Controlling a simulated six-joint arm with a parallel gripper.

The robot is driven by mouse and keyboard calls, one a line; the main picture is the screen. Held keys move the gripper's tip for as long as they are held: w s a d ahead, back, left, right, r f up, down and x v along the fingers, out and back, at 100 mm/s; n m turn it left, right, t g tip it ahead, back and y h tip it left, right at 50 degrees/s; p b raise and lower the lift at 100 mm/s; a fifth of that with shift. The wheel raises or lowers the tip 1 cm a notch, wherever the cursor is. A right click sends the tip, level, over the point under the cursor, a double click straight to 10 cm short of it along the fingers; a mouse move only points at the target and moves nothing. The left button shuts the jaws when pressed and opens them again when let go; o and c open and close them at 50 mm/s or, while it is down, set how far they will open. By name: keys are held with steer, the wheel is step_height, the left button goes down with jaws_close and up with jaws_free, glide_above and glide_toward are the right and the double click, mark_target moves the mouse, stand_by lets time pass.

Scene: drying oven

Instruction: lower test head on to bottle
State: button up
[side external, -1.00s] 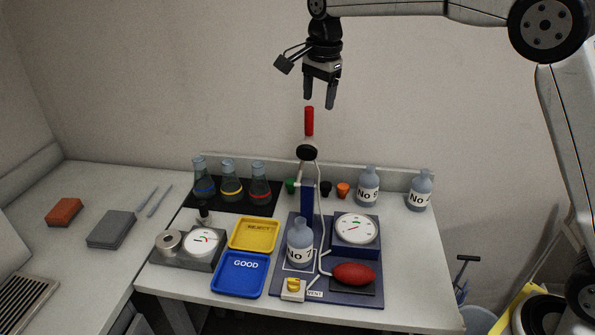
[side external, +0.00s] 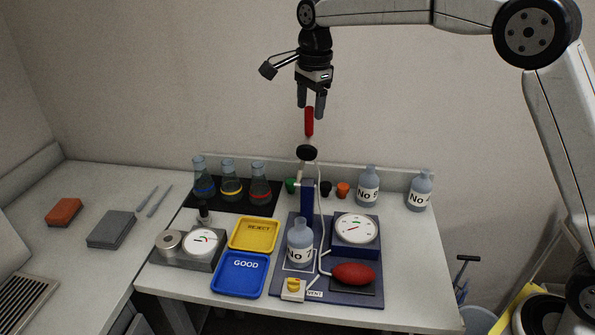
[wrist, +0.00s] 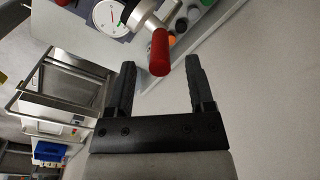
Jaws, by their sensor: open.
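The test head is a dark round piece (side external: 307,152) on the blue post (side external: 307,203), with a red handle (side external: 309,122) standing up from it. The bottle No 7 (side external: 299,245) stands upright on the blue base (side external: 340,290) below the head, with a gap between them. My gripper (side external: 311,112) is open, fingers pointing down, right above the top of the red handle. In the wrist view the red handle (wrist: 160,52) shows just beyond and between the fingertips of my gripper (wrist: 160,65). I cannot tell whether the fingertips overlap the handle's top.
A dial gauge (side external: 356,228) and red bulb (side external: 353,273) sit on the base's right side. A yellow REJECT tray (side external: 255,235) and blue GOOD tray (side external: 239,275) lie left. Flasks (side external: 230,183) and more bottles (side external: 368,188) stand at the back. Space around the handle looks clear.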

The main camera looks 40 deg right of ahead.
mark_target(308, 134)
steer(key=shift+w+f, duration=0.2)
steer(key=shift+f, duration=2.3)
steer(key=shift+c, duration=0.2)
jaws_close()
